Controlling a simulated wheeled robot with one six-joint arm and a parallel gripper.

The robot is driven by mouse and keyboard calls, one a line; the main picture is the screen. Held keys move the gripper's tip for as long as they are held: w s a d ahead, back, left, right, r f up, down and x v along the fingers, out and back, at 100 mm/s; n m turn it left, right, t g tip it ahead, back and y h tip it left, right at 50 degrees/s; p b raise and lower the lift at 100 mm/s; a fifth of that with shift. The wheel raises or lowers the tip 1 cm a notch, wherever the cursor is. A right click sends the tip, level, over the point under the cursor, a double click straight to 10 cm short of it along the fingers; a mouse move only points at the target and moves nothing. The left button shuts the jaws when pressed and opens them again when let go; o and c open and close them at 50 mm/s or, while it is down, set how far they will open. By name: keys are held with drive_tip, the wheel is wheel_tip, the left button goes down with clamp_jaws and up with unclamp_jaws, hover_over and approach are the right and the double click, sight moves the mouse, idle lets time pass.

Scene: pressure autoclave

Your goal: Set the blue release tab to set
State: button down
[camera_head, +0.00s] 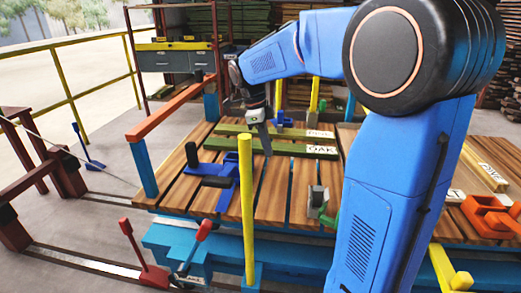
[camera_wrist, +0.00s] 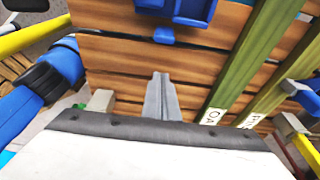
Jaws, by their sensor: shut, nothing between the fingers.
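Several blue parts show, and I cannot tell which is the release tab. A blue bracket with a dark bar (camera_head: 212,171) lies on the slatted wooden deck (camera_head: 277,185), left of my gripper. A smaller blue piece (camera_head: 283,120) sits at the deck's far side. A blue lever (camera_head: 79,133) stands on the floor at the left. My gripper (camera_head: 266,147) hangs above the deck, fingers down, shut and empty. In the wrist view its closed fingers (camera_wrist: 160,82) point at the slats, below a blue bracket (camera_wrist: 187,8) with a rounded blue end (camera_wrist: 164,35).
Green bars, one labelled OAK (camera_head: 300,149), lie along the deck's far side. A yellow post (camera_head: 247,205) rises in front. Red levers (camera_head: 132,240) stand at the front left. A red clamp-like part (camera_head: 490,216) sits at the right. My arm hides part of the deck.

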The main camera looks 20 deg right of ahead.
drive_tip(key=v, duration=0.9)
drive_tip(key=shift+r, duration=0.4)
drive_tip(key=shift+w+a, duration=0.1)
